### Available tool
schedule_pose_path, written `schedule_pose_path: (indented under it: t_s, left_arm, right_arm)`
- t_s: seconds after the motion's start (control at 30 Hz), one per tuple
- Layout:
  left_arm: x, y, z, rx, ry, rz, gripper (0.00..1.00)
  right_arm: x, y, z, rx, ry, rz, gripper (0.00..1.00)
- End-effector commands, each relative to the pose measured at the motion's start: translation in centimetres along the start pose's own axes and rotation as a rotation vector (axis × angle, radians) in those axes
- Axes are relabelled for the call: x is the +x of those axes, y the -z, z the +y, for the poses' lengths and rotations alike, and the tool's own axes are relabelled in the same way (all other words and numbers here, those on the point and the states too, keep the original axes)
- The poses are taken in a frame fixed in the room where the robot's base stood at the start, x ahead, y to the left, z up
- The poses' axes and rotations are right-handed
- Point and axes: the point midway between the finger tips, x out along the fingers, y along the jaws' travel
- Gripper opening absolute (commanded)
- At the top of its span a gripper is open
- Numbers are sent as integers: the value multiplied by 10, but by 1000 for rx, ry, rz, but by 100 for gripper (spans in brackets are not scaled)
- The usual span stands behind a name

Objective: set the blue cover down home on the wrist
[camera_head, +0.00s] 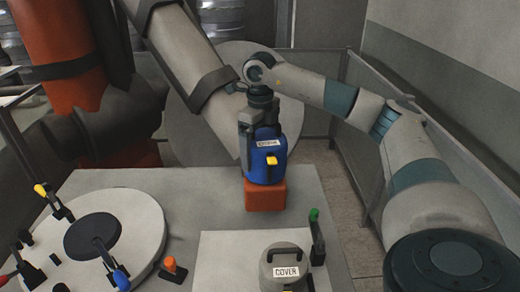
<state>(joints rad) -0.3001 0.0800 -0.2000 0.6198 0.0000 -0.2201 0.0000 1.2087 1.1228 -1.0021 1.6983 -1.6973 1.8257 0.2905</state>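The blue cover (262,172) has a white label and a yellow tab on its front. It stands about upright over an orange block (265,196), which looks like the wrist. No gap shows between them, but I cannot tell whether the cover is fully seated. My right gripper (260,126), on the arm from the right, points down at the cover's top. Its fingers flank the top and appear closed on it. The fingers and cover hide the contact between them. My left gripper is out of view.
A grey industrial arm (185,50) slopes down close behind the cover. On the bench, a round white fixture (142,213) with clamps is at left. A canister labelled COVER (286,270) and a green-tipped lever (316,235) stand front right. An orange knob (171,265) is front centre-left.

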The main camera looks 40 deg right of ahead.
Motion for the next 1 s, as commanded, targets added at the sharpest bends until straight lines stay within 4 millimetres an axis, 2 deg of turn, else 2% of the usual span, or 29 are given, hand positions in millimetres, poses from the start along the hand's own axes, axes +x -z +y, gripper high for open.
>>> schedule_pose_path:
  t_s: [1.0]
  left_arm:
    - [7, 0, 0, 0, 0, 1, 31]
  right_arm:
    - [10, 0, 0, 0, 0, -1, 65]
